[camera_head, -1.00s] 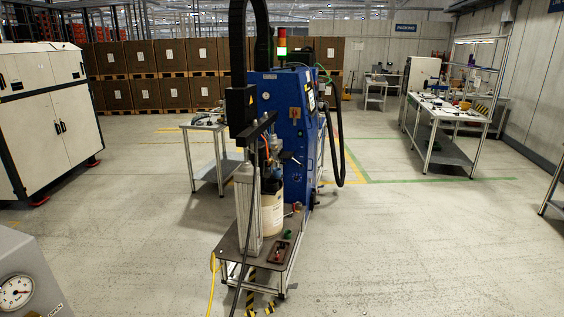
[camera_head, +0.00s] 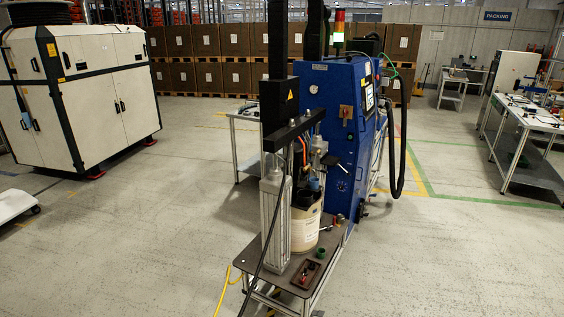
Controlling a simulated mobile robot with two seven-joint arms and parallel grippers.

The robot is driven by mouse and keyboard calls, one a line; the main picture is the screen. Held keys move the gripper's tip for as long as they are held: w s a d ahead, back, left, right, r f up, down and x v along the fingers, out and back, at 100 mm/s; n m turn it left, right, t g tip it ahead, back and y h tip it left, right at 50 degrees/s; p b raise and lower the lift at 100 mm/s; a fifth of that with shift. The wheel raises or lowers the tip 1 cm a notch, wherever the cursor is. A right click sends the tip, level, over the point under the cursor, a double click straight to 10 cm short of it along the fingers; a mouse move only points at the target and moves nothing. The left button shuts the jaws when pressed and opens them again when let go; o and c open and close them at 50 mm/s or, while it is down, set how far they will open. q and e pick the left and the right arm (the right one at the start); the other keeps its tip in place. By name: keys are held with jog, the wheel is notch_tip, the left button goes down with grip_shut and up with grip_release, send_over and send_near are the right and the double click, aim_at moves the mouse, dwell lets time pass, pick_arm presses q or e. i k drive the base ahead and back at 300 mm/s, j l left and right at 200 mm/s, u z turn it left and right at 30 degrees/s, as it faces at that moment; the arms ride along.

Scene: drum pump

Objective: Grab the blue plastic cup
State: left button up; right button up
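I cannot make out a blue plastic cup for certain. A small blue object (camera_head: 314,184) shows at the top of the cream drum (camera_head: 305,228) on the pump cart, partly hidden by hoses and fittings; it is too small to tell what it is. Neither of my grippers is in view.
The pump cart (camera_head: 258,262) stands ahead, beside the blue control cabinet (camera_head: 345,150). A cluttered workbench (camera_head: 530,115) is at right. A white machine (camera_head: 85,95) stands left. Floor left of the cart is clear.

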aim_at(314, 183)
jog(key=i+l+u, duration=0.25)
jog(key=l, duration=0.15)
jog(key=i+l+u, duration=0.3)
jog(key=l, duration=0.2)
jog(key=i+l+u, duration=0.25)
jog(key=l, duration=0.2)
jog(key=l+u, duration=0.25)
jog(key=l, duration=0.3)
jog(key=i+l+u, duration=0.1)
jog(key=l+u, duration=0.15)
jog(key=l, duration=0.3)
jog(key=l+u, duration=0.3)
jog(key=l, duration=0.3)
